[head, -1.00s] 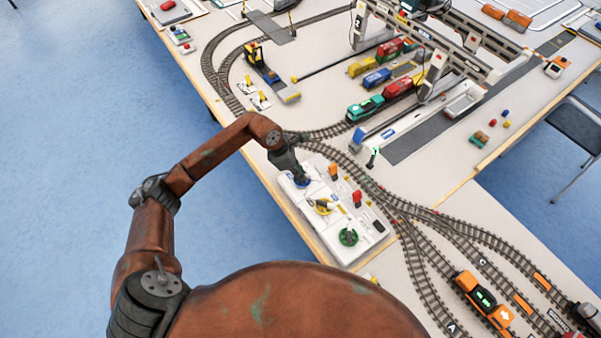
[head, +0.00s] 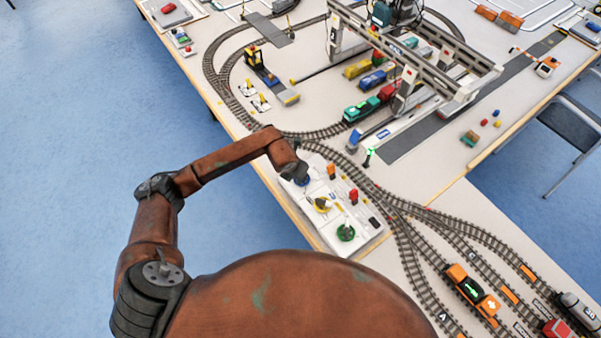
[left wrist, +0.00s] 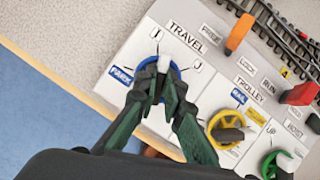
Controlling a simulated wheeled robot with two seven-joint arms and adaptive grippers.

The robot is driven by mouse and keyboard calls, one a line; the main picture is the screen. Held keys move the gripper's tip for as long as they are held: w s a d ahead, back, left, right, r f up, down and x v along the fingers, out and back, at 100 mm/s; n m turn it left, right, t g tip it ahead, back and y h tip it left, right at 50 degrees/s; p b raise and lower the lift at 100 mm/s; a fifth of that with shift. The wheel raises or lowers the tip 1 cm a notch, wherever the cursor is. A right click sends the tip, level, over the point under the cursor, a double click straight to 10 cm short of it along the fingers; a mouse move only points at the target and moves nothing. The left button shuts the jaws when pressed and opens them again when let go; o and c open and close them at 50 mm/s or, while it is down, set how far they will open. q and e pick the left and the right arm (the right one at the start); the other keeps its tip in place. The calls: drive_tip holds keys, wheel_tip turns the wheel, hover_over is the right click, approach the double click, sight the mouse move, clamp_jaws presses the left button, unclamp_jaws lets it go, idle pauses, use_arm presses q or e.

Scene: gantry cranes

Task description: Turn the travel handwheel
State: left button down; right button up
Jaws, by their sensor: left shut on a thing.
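The travel handwheel (head: 302,183) is blue and sits at the far end of a white control panel (head: 325,224). In the left wrist view the handwheel (left wrist: 148,63) lies below the TRAVEL label, with a white part at its top. My left gripper (left wrist: 164,80) is shut on the handwheel, its green and dark fingers covering much of it. In the head view my left gripper (head: 300,175) reaches down over the wheel and hides part of it. My right gripper is in neither view.
A yellow trolley wheel (left wrist: 224,128) and a green hoist wheel (left wrist: 276,162) stand beside it. An orange lever (left wrist: 239,33) and a red lever (left wrist: 300,94) are close by. The gantry crane (head: 410,50) spans tracks and wagons beyond the panel.

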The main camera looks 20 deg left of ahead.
use_arm(q)
drive_tip(key=shift+w+r+n+y, duration=0.1)
drive_tip(key=shift+n+y, duration=0.3)
drive_tip(key=shift+n, duration=0.8)
drive_tip(key=shift+p, duration=0.3)
drive_tip(key=c, duration=2)
unclamp_jaws()
drive_tip(key=shift+c, duration=0.2)
drive_tip(key=v, duration=1.2)
drive_tip(key=shift+s, duration=0.2)
